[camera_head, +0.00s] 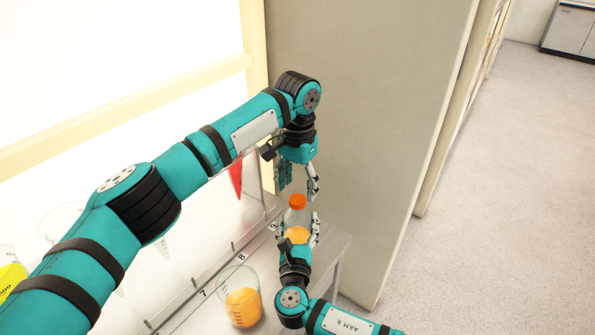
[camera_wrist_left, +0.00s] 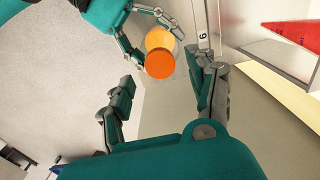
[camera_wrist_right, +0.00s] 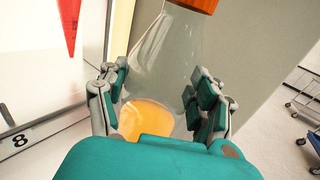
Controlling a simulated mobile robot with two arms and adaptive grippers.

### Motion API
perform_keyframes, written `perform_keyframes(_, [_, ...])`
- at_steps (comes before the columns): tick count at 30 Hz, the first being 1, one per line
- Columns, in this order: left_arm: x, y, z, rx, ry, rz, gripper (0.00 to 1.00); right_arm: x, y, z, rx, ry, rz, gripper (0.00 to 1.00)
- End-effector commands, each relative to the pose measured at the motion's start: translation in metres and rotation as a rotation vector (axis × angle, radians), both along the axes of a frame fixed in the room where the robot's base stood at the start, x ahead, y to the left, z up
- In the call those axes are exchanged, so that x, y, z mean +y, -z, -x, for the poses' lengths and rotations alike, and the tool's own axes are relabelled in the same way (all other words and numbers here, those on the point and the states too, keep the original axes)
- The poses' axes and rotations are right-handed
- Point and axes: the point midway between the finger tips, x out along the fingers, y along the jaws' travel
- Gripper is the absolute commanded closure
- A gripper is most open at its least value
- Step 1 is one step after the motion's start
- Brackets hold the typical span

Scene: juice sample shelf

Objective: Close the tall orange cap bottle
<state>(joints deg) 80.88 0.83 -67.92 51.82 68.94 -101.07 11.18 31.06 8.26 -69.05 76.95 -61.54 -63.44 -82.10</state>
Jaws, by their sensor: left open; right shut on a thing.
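The tall bottle (camera_head: 298,222) is clear, with orange liquid at its bottom and an orange cap (camera_head: 297,201) on its neck. My right gripper (camera_head: 299,228) is shut on the bottle's body and holds it roughly upright; the bottle also shows between its fingers in the right wrist view (camera_wrist_right: 165,62). My left gripper (camera_head: 298,187) is open and empty, pointing down just above the cap. In the left wrist view the cap (camera_wrist_left: 160,64) lies beyond the open fingers, apart from them. Whether the cap is tight cannot be told.
A beaker of orange liquid (camera_head: 243,301) stands on the numbered shelf near label 8. A red cone-shaped vessel (camera_head: 236,176) and a yellow-filled vessel (camera_head: 10,277) are farther left. A grey wall panel (camera_head: 370,110) rises behind the grippers; the floor at right is open.

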Motion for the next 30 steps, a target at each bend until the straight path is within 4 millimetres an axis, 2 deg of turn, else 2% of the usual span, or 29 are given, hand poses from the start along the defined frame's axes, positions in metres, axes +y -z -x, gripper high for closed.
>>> perform_keyframes(3, [0.0,0.018,0.001,0.002,0.0,0.0,0.41,0.0,0.0,0.0,0.001,-0.001,0.0,1.0])
perform_keyframes(9, [0.0,0.034,0.0,0.002,0.0,0.0,0.41,0.0,0.0,0.0,0.001,-0.001,0.0,1.0])
perform_keyframes(19, [0.0,0.036,0.0,0.001,0.0,0.001,0.43,0.0,0.0,0.0,0.001,-0.001,0.0,1.0])
perform_keyframes(30, [0.0,0.035,0.0,0.0,0.0,0.0,0.91,0.0,0.0,0.0,0.001,-0.001,0.0,1.0])
